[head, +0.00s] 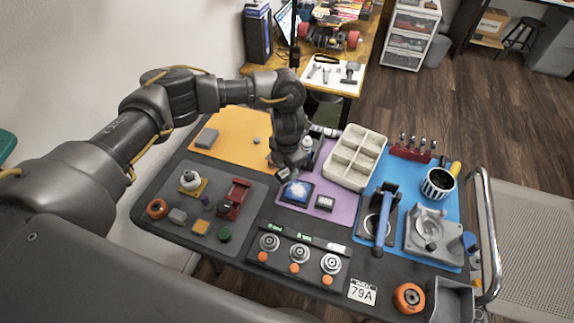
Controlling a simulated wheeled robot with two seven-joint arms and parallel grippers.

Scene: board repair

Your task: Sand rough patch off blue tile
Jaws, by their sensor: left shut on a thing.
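The blue tile (297,191) sits in a dark holder on the purple mat near the middle of the table. A pale, whitish patch shows on its top. My left gripper (288,168) reaches down from the left arm just behind the tile. It is shut on a small grey block (284,174), which is at the tile's far left edge; I cannot tell whether it touches the tile. The fingers partly hide the block. My right gripper is not in view.
A blue-handled press (383,220) is on the blue mat. Several round dials (300,255) line the front. The orange mat (235,130) is mostly clear.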

